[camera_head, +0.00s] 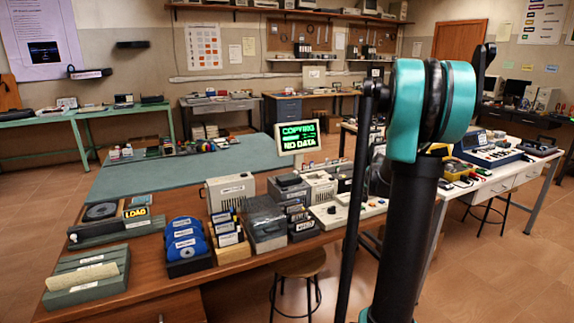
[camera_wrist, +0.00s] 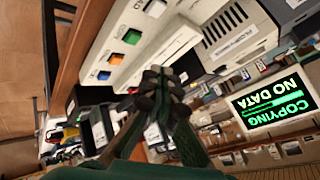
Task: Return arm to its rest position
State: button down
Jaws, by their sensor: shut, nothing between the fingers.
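My gripper (camera_wrist: 155,88) shows in the wrist view with its fingertips together and nothing between them. Behind it in that view is a light panel with coloured buttons (camera_wrist: 124,42); I cannot tell whether the fingers touch it. The wrist view is turned, so the screen reading "COPYING NO DATA" (camera_wrist: 272,103) appears upside down. In the head view my arm rises on the right, a dark link topped by a teal joint; my gripper cannot be made out there.
A wooden table (camera_head: 150,285) with a green mat (camera_head: 165,180) holds disk boxes (camera_head: 187,247), beige devices (camera_head: 230,190) and the lit screen (camera_head: 298,134). A stool (camera_head: 300,264) stands at its front. A white table (camera_head: 500,180) is at right. Floor at lower right is clear.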

jog(key=s+a+f+n+g, duration=0.1)
jog(key=s+a+f+n, duration=0.15)
jog(key=s+a, duration=0.55)
jog(key=s+a+f+n+g, duration=0.25)
jog(key=s+a, duration=0.35)
jog(key=s, duration=0.5)
jog(key=s+a+f+n, duration=0.2)
jog(key=s, duration=0.6)
jog(key=s+a+f+n+g, duration=0.1)
jog(key=s+a+f+n, duration=0.1)
jog(key=s, duration=0.6)
jog(key=shift+s+a+f, duration=0.35)
jog(key=shift+a+f, duration=0.1)
jog(key=shift+f, duration=0.3)
jog(key=c, duration=2.2)
grip_release()
